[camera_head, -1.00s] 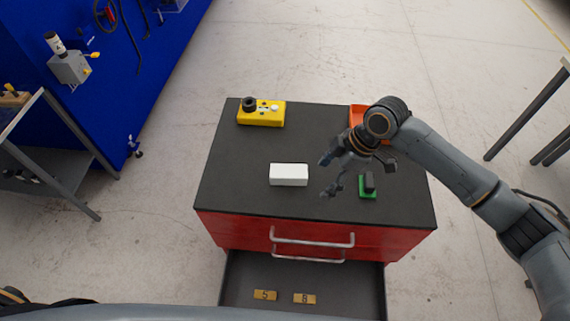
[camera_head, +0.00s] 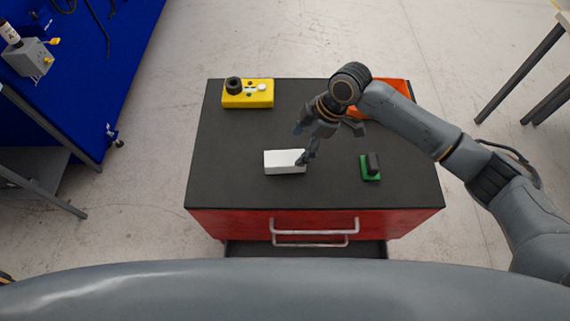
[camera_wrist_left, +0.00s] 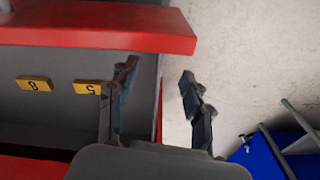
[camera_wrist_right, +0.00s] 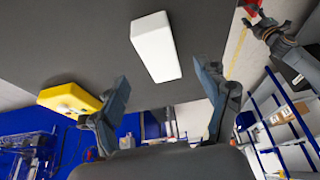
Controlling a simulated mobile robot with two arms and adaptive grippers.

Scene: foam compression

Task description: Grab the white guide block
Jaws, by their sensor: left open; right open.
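The white guide block (camera_head: 283,162) lies on the dark top of the red cabinet (camera_head: 235,185), left of centre of the right arm. My right gripper (camera_head: 304,144) is open at the block's right end, with one finger overlapping that end in the head view; I cannot tell whether it touches. In the right wrist view the white block (camera_wrist_right: 155,46) is ahead of the open, empty fingers (camera_wrist_right: 165,90). My left gripper (camera_wrist_left: 158,85) is open and empty near the cabinet's drawer in the left wrist view. It does not show in the head view.
A yellow control box (camera_head: 248,94) stands at the back left of the top. An orange tray (camera_head: 385,92) is at the back right, partly behind my arm. A green base with a dark block (camera_head: 371,168) sits to the right. Yellow numbered blocks (camera_wrist_left: 60,86) lie in the drawer.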

